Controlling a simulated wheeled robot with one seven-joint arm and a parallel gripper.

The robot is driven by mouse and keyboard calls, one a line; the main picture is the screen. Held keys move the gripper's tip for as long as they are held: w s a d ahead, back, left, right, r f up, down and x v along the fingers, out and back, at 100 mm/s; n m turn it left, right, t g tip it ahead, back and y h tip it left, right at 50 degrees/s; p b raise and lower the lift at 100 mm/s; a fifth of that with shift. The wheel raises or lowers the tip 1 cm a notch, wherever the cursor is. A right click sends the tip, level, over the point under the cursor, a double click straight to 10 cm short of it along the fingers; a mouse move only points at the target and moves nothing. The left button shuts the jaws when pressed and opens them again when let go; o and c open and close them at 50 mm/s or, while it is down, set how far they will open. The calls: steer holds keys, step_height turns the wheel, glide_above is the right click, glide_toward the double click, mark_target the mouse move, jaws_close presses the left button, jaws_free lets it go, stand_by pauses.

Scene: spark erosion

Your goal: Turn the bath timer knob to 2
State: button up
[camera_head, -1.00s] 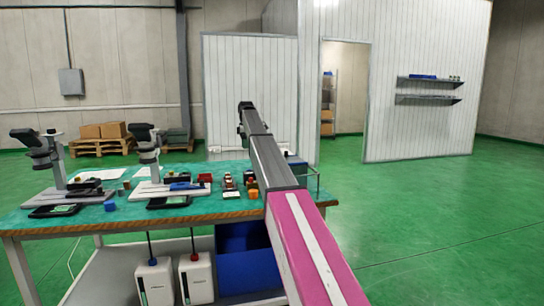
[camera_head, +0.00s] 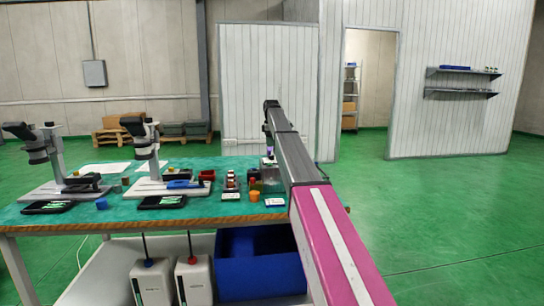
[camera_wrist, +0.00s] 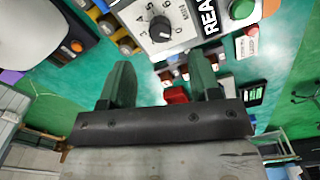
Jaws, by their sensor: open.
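In the head view my arm reaches over the workbench; the gripper and knob cannot be made out there.
The green-topped workbench (camera_head: 120,216) carries two microscopes (camera_head: 146,150), dark trays and small parts. A blue bin (camera_head: 262,272) sits below. Floor to the right is clear.

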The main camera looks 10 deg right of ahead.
mark_target(271, 158)
step_height(271, 158, down, 7)
steer(key=shift+f, duration=0.15)
steer(key=shift+c, duration=0.3)
steer(key=c, duration=0.9)
